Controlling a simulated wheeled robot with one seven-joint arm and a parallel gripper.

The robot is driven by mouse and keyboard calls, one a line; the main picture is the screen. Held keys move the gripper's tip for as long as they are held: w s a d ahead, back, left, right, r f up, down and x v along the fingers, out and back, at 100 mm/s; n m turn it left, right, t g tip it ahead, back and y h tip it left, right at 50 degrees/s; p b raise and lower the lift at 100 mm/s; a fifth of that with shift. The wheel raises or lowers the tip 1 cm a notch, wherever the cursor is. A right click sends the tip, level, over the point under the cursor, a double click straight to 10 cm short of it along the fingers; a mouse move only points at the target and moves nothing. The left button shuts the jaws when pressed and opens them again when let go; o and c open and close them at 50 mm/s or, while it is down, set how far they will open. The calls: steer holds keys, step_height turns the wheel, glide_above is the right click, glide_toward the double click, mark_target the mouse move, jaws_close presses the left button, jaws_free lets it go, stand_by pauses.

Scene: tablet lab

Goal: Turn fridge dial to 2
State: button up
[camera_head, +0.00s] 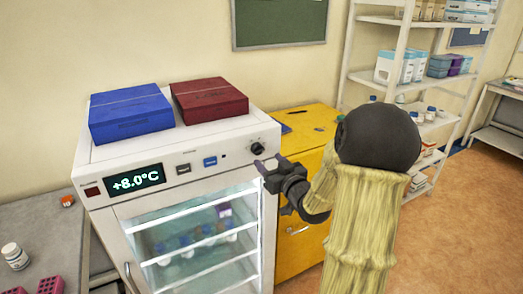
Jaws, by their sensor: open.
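The white fridge (150,211) stands at the left centre, with a glass door and a lit display (135,181) reading +8.0°C. A small black dial (257,148) sits at the right end of its top front panel. Its numbers are too small to read. My gripper (264,166) is open, just below and near the dial; I cannot tell whether it touches it. My dark wrist and pale sleeve-covered arm come in from the right and hide part of the yellow cabinet.
A blue box (130,113) and a dark red box (209,101) lie on top of the fridge. A yellow cabinet (295,250) stands close on its right. A grey bench (40,222) with a bottle and pink racks is at left. White shelves (395,50) stand behind right.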

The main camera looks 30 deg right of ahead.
mark_target(261, 153)
steer(key=w+p, duration=0.1)
steer(key=w, duration=0.5)
steer(key=shift+a+p, duration=0.1)
steer(key=shift+p, duration=0.2)
steer(key=shift+s, duration=0.1)
steer(key=c, duration=1)
